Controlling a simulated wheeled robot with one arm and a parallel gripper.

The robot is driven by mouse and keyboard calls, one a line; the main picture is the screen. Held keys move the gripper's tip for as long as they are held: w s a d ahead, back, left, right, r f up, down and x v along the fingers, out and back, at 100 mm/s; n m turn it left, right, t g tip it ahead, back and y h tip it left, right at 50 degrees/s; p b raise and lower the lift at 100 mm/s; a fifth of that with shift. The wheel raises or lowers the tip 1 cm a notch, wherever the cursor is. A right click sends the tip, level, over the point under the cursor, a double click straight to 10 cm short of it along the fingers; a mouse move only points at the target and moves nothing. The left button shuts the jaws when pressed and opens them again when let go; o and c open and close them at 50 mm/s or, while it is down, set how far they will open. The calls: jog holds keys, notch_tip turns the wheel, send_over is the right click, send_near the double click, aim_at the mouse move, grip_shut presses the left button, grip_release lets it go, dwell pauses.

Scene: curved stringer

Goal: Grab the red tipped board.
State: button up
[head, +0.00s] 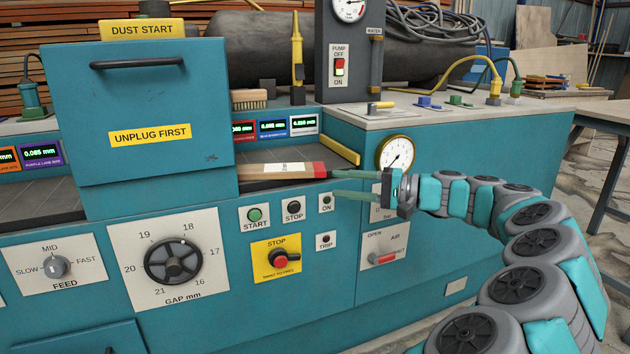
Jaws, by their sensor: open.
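The red tipped board (262,172) lies in the opening of the teal machine, to the right of the big hood. It is brown with a pale label on top, and its red end (318,170) points right toward my gripper. Its left end is hidden behind the hood. My gripper (333,183) is open, with two thin green fingers pointing left. The upper fingertip is close to the red end and the lower one is below it in the picture. I cannot tell whether they touch. Nothing shows between the fingers.
The teal hood (140,85) stands left of the board. A yellow strip (340,150) lies behind its red end, and lane displays (272,128) are at the back. A round gauge (395,153) and the front panel with a red stop button (279,257) are near my arm.

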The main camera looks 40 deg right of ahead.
aim_at(319, 168)
jog(key=shift+m+t, duration=0.4)
jog(key=shift+m, duration=0.1)
jog(key=shift+w+a+f, duration=0.1)
jog(key=shift+w+a, duration=0.15)
jog(key=shift+w, duration=1)
jog(key=shift+w+a+f, duration=0.1)
jog(key=shift+w+a, duration=0.2)
jog(key=shift+w, duration=0.95)
jog(key=shift+w+a, duration=0.25)
jog(key=shift+w, duration=1)
jog(key=shift+c, duration=0.9)
grip_shut()
jog(key=shift+h, duration=0.4)
jog(key=shift+r, duration=0.1)
notch_tip(319, 168, up, 3)
jog(key=shift+f+p, duration=0.2)
jog(key=shift+p, duration=0.65)
jog(key=shift+f, duration=0.15)
